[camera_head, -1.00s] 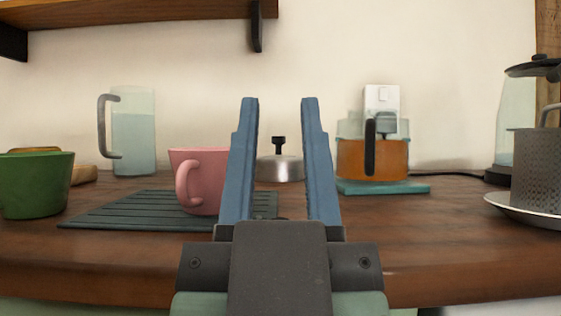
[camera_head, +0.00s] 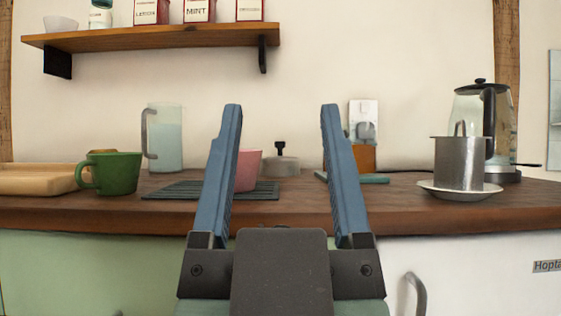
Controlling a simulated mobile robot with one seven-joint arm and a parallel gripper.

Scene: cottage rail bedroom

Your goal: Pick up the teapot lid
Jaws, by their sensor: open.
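The teapot lid (camera_head: 283,165) is a low silver-grey disc with a black knob on top. It sits on the wooden counter toward the back, and shows between my gripper's fingers. My gripper (camera_head: 280,108) is open and empty in the middle of the view, in front of the lid and apart from it. The glass teapot (camera_head: 364,157) with amber tea stands on a teal trivet (camera_head: 375,179) at the right, partly hidden by my right finger.
A pink mug (camera_head: 249,168) on a dark slatted mat (camera_head: 170,192) is partly behind my left finger. A green mug (camera_head: 118,173), water jug (camera_head: 170,138) and wooden tray (camera_head: 35,180) stand left. A metal filter (camera_head: 459,165) on a saucer and a kettle (camera_head: 497,120) stand right. A shelf (camera_head: 150,36) hangs above.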

